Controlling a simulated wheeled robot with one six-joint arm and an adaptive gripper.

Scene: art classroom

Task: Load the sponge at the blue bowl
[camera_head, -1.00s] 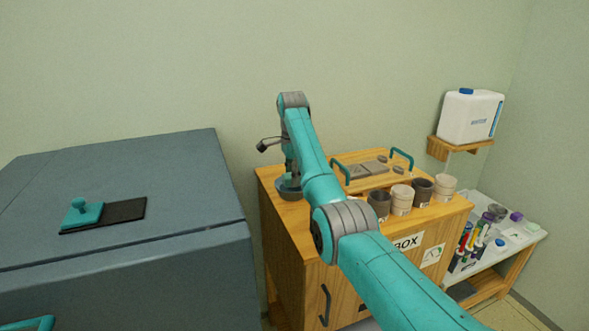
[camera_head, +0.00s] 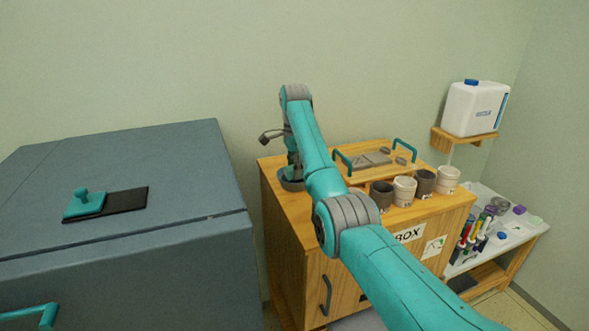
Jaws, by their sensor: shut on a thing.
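The blue bowl (camera_head: 285,186), dark and round, stands at the left end of the wooden cabinet top, partly hidden by my arm. My gripper (camera_head: 292,174) points down over the bowl, with its tips at or inside the rim. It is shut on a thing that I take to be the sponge. The sponge itself is hidden by the gripper and the bowl, so I cannot tell whether it touches the bowl's bottom.
On the wooden cabinet (camera_head: 290,235) stand a tray with teal handles (camera_head: 405,150) and several cups (camera_head: 404,191). A grey-blue cabinet (camera_head: 130,260) at left bears a teal knobbed block (camera_head: 83,206) on a black pad. A water container (camera_head: 475,108) sits on a wall shelf.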

